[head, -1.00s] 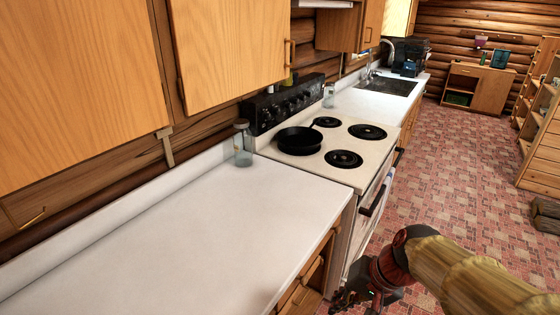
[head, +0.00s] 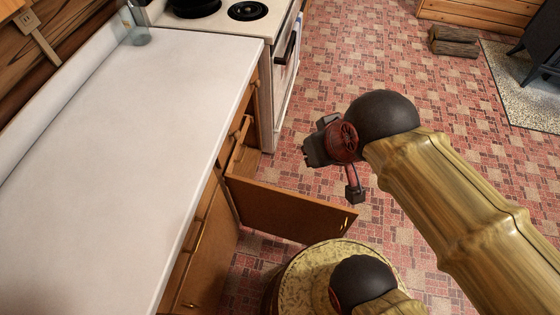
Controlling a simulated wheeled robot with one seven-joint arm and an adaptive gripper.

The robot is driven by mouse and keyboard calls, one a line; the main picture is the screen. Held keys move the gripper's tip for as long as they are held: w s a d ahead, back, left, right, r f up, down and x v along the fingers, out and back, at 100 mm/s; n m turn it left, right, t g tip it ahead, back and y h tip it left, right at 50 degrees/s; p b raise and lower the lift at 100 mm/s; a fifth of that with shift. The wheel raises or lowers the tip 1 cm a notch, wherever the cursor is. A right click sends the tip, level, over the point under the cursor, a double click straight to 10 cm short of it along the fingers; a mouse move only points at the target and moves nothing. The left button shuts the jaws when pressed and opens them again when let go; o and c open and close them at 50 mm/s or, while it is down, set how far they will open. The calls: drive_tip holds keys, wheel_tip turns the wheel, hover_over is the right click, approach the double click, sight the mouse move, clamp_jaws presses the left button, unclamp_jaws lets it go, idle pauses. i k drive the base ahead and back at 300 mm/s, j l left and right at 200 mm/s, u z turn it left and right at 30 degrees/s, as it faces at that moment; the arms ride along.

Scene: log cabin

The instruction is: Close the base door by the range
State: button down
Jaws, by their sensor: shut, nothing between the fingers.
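The wooden base door (head: 285,208) stands open, swung out from the cabinet front next to the range. Its small handle shows near its free end. The white range (head: 285,75) stands just beyond this cabinet, with black burners on top and a dark oven handle on its front. My gripper (head: 314,150) is shut and empty. In the picture it shows above the open door, over the floor in front of the range, apart from the door.
More closed base doors (head: 208,255) lie nearer. Tiled floor (head: 440,110) is clear to the right; logs (head: 453,41) and a dark stove (head: 543,40) stand farther off.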

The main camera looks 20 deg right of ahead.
sight(306, 219)
drive_tip(key=k+j+z, duration=0.1)
drive_tip(key=k, duration=0.25)
drive_tip(key=k+j+z, duration=0.45)
drive_tip(key=k+j, duration=0.15)
